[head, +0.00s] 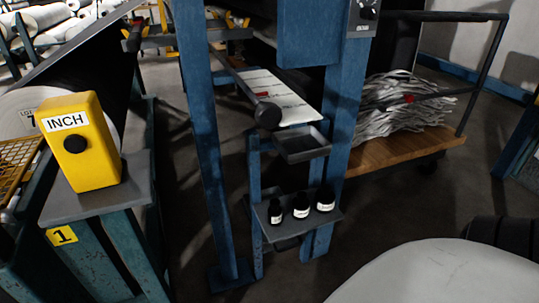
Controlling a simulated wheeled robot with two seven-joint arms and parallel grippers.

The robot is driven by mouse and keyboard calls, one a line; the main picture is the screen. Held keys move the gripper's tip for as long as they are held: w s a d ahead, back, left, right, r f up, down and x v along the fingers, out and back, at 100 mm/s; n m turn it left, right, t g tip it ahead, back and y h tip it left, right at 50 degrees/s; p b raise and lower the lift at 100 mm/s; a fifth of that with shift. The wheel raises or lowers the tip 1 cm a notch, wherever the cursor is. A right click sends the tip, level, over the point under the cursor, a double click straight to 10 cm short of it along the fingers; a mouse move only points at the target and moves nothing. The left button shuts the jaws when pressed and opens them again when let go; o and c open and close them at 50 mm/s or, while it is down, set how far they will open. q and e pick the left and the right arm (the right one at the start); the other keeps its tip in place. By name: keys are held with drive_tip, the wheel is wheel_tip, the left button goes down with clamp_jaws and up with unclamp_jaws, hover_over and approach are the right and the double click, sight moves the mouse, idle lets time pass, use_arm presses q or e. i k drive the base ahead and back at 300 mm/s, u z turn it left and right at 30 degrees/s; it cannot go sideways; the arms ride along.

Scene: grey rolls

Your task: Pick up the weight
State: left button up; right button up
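Three small black weights with white labels stand upright in a row on a grey shelf (262,232) fixed low on the blue frame. They are the left weight (275,207), the middle weight (301,201) and the right weight (326,194). The label text is too small to read. Neither of my grippers shows in the head view.
An empty-looking grey tray (303,146) sits above the shelf, beside a dark round rod end (268,116). A yellow INCH box (84,143) stands at left. Blue posts (207,140) flank the shelf. A wooden cart (400,151) holds grey strips behind. Floor shows in front.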

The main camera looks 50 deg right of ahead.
sight(325, 198)
drive_tip(key=u, duration=0.9)
drive_tip(key=k, duration=1.15)
drive_tip(key=z, duration=1.75)
